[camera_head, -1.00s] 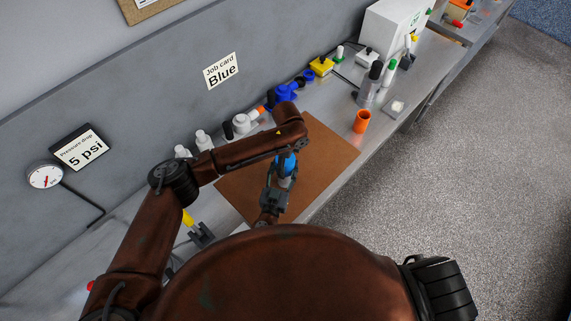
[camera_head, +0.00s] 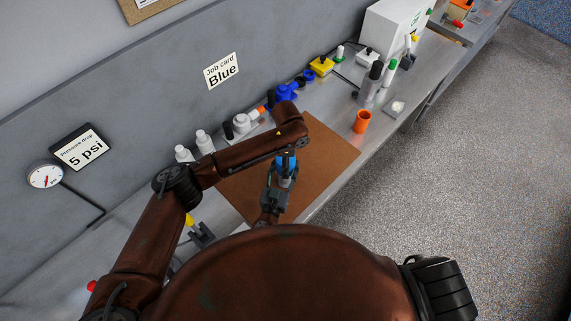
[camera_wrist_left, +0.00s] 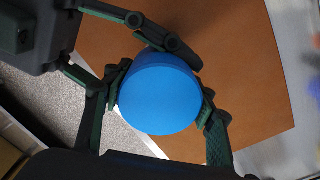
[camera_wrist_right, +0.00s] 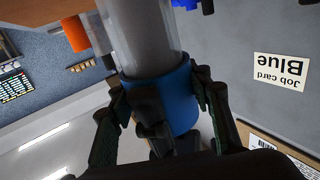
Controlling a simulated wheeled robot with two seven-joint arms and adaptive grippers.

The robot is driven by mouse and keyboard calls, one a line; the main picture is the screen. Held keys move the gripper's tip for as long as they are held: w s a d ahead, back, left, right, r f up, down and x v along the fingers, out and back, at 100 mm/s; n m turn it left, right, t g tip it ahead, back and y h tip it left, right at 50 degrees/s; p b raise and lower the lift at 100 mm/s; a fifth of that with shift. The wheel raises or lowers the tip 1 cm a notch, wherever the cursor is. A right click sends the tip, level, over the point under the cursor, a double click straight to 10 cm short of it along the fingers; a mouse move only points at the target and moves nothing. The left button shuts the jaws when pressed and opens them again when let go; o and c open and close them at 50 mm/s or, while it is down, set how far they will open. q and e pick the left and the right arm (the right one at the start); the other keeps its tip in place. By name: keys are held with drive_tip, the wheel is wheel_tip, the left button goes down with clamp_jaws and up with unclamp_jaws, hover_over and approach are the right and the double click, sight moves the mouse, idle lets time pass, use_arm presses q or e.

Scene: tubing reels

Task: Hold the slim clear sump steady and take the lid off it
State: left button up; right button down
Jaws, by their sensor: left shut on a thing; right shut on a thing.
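The blue lid (camera_head: 287,168) is at the top of the slim clear sump (camera_head: 284,183), above the brown mat. My left gripper (camera_head: 286,157) comes from above and is shut on the lid; in the left wrist view the round blue top (camera_wrist_left: 160,98) sits between its fingers. My right gripper (camera_head: 274,196) is shut on the sump below the lid. The inverted right wrist view shows the clear body (camera_wrist_right: 142,38) meeting the blue lid (camera_wrist_right: 178,100), with dark finger parts across them. I cannot tell whether a gap separates lid and body.
The brown mat (camera_head: 322,160) covers the bench middle. A gauge (camera_head: 45,176) hangs on the left.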

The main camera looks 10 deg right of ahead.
use_arm(q)
drive_tip(key=shift+d+r, duration=0.1)
use_arm(e)
drive_tip(key=shift+f, duration=0.2)
idle(0.6)
use_arm(q)
drive_tip(key=o, duration=1.3)
drive_tip(key=shift+w+r, duration=0.1)
drive_tip(key=shift+r, duration=2.1)
use_arm(e)
drive_tip(key=c, duration=1.4)
unclamp_jaws()
drive_tip(key=o, duration=0.5)
drive_tip(key=shift+r, duration=0.15)
drive_tip(key=shift+c, duration=0.2)
